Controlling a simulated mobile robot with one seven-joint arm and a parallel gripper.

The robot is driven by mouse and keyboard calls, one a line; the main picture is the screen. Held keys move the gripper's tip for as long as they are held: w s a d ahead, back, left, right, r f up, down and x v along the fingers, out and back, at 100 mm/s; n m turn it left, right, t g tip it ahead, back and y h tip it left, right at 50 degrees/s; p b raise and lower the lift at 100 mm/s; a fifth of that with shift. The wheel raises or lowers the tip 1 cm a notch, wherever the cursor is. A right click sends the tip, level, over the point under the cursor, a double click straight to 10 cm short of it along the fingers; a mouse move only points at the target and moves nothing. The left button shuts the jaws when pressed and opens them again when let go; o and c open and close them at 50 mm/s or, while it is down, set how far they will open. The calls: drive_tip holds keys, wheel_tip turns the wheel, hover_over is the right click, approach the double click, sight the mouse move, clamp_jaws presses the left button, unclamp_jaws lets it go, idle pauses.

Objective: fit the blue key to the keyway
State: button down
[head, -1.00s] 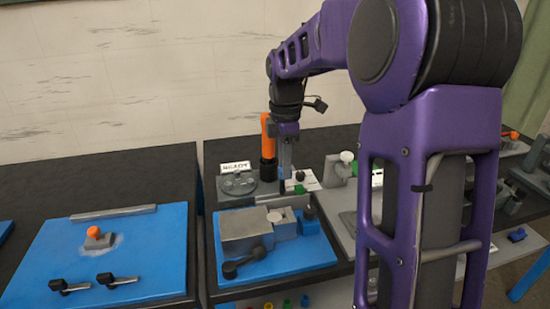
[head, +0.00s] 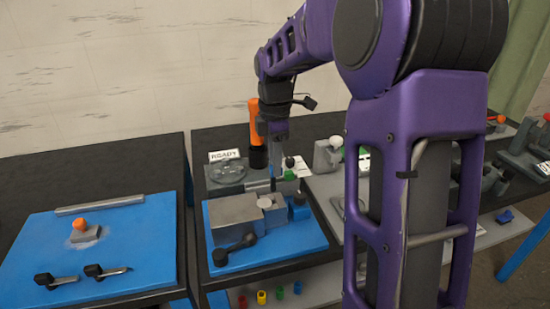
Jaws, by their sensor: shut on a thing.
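My gripper (head: 275,183) points down over the back of the middle bench, close to a grey horizontal shaft (head: 259,185). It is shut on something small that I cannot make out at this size. I cannot pick out the blue key or the keyway for certain. A grey vise-like block (head: 234,219) with a black handle sits on the blue mat (head: 290,250) in front of the gripper.
An orange-handled tool (head: 256,124) stands upright just left of my gripper. A READY sign (head: 224,156) stands behind a round grey part (head: 228,171). Small coloured cups (head: 279,292) sit on the lower shelf. The left blue mat (head: 120,235) holds clamps and an orange-knobbed part.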

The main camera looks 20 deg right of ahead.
drive_tip(key=shift+f+b, duration=0.5)
drive_tip(key=shift+f, duration=0.75)
drive_tip(key=shift+p, duration=0.7)
idle(0.6)
drive_tip(key=shift+f+b, duration=1.65)
drive_tip(key=shift+f, duration=1.45)
drive_tip(key=c, duration=0.6)
unclamp_jaws()
drive_tip(key=shift+r, duration=0.1)
wheel_tip(320, 180, up, 17)
drive_tip(key=p, duration=0.2)
drive_tip(key=shift+r+p, duration=0.2)
drive_tip(key=shift+p, duration=0.2)
